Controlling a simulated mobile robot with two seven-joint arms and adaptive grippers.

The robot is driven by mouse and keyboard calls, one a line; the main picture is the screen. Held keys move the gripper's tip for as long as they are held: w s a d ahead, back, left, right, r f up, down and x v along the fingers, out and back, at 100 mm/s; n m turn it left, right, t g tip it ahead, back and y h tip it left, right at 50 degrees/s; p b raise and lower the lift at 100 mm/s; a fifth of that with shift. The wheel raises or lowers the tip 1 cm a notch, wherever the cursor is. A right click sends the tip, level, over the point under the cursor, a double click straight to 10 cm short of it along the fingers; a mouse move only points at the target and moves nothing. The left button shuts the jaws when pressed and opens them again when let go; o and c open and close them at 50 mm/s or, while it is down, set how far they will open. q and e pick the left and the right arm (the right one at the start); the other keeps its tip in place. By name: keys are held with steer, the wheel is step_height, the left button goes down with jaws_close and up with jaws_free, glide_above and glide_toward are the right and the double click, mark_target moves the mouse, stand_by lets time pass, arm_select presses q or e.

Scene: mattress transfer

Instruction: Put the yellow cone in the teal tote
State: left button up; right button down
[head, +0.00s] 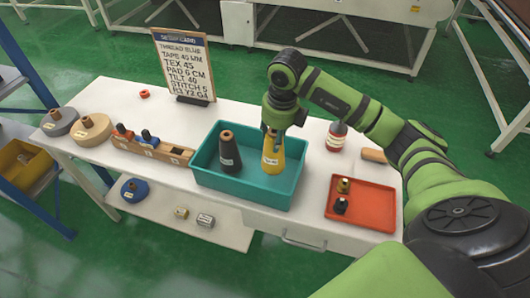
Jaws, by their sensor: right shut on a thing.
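The yellow cone (272,160) is upright within the teal tote's outline, toward its right side. The teal tote (240,190) stands on the white table and also holds a dark grey cone (230,152) left of the yellow one. My right gripper (273,132) points down from above and is shut on the top of the yellow cone. I cannot tell whether the yellow cone's base touches the tote floor. My left gripper is not in view.
A red-orange tray (372,190) with two small items lies right of the tote. A red-and-white jar (336,136) stands behind. A wooden rack (150,150) is left of the tote. A sign board (184,64) stands at the back. Table space behind the tote is clear.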

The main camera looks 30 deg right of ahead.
step_height(320, 180, down, 6)
steer(key=shift+f+p, duration=0.15)
steer(key=shift+p, duration=0.25)
steer(key=c, duration=0.7)
jaws_free()
steer(key=shift+w, duration=0.1)
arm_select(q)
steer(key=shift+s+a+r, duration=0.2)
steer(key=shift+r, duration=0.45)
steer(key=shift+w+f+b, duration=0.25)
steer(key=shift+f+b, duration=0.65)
arm_select(e)
steer(key=r, duration=0.4)
steer(key=s+r, duration=0.1)
steer(key=r, duration=0.7)
steer(key=shift+s+r, duration=0.15)
steer(key=shift+s, duration=0.2)
